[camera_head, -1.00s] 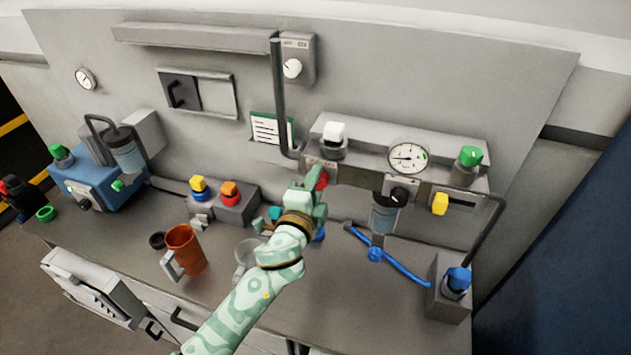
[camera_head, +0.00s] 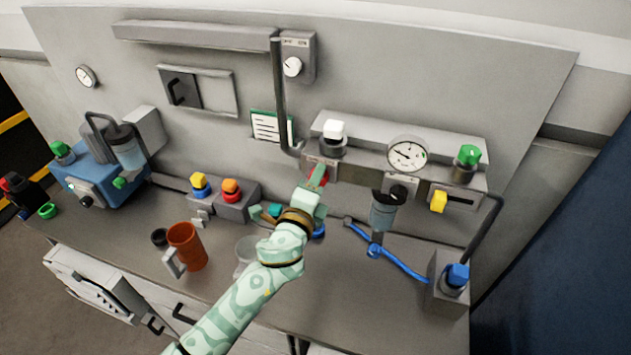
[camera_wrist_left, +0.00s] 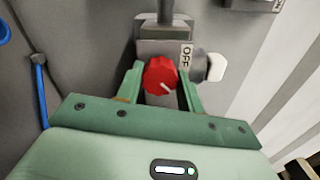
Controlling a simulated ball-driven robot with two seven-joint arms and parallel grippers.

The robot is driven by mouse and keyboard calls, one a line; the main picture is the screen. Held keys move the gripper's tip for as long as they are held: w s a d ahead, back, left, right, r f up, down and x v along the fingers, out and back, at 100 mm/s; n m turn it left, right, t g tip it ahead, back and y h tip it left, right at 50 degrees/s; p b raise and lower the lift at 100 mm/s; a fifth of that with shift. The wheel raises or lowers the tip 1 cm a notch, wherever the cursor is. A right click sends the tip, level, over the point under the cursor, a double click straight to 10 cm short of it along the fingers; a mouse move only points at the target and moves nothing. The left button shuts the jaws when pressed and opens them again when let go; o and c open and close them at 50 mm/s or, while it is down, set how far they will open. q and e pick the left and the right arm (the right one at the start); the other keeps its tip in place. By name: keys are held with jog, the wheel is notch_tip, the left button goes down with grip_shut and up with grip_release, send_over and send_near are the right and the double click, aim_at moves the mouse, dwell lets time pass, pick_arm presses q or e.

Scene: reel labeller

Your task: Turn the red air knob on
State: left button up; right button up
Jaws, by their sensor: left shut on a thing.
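The red air knob (camera_wrist_left: 160,76) is between the two fingers of my left gripper (camera_wrist_left: 161,84) in the left wrist view. The gripper is shut on it, one finger on each side. The knob's white mark points to the picture's lower right. An OFF label (camera_wrist_left: 186,56) shows above and right of the knob. In the head view my left gripper (camera_head: 316,178) reaches the grey panel under the shelf. The red knob shows there only in part behind the fingers. My right gripper is in neither view.
A grey pipe (camera_head: 280,95) runs down to the knob's left. An orange mug (camera_head: 186,246) and a clear cup (camera_head: 247,250) stand on the bench.

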pick_arm(q)
jog(key=shift+f, duration=0.1)
jog(key=o, duration=1)
jog(key=v, duration=1.6)
jog(key=shift+s, duration=0.15)
